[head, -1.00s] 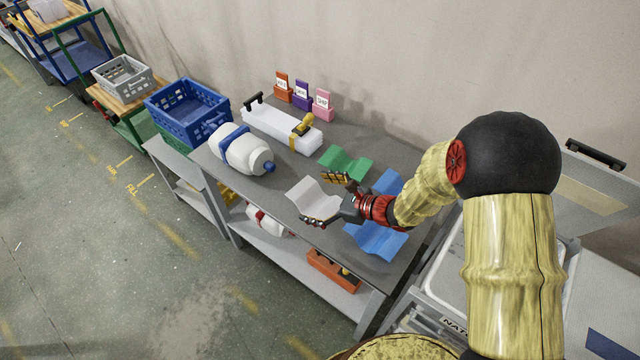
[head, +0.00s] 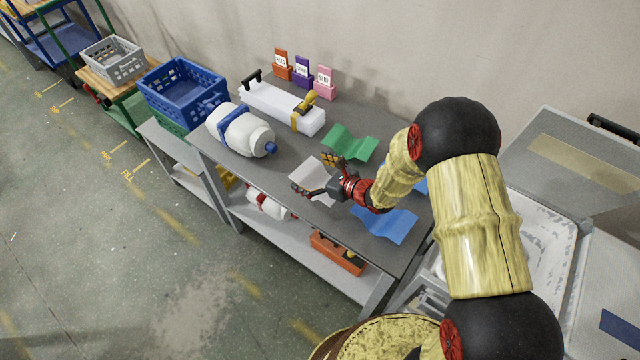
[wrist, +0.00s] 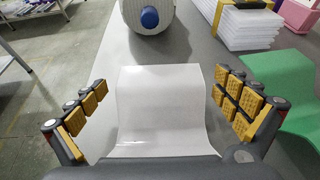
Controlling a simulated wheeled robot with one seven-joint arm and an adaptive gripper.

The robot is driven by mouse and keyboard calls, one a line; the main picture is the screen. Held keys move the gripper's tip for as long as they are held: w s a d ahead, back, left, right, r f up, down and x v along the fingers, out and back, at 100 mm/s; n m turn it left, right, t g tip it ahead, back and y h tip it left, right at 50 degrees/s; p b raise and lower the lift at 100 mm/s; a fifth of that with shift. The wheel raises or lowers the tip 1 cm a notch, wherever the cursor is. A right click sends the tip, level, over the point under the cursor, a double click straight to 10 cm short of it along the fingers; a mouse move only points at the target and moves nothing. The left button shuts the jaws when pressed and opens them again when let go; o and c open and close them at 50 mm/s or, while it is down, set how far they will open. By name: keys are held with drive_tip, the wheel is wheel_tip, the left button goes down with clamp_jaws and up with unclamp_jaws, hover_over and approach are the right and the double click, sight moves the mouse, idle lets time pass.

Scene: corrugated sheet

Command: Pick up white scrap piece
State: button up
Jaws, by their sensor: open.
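The white scrap piece (head: 312,178) is a bent, corrugated sheet lying on the grey table near its front edge. In the wrist view the white scrap piece (wrist: 160,105) lies between my fingers, with a gap on each side. My gripper (head: 318,175) is open above the sheet. In the wrist view my gripper (wrist: 160,108) has yellow-padded fingers spread to the left and right of the sheet. The near end of the sheet is hidden by my gripper's palm. I cannot tell how far the fingertips are above the table.
A green sheet (head: 350,143) lies behind and a blue sheet (head: 386,224) lies to the right. A blue crate (head: 182,92) is beyond.

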drive_tip(key=c, duration=0.3)
drive_tip(key=c, duration=0.8)
drive_tip(key=shift+r, duration=0.15)
drive_tip(key=shift+c, duration=0.2)
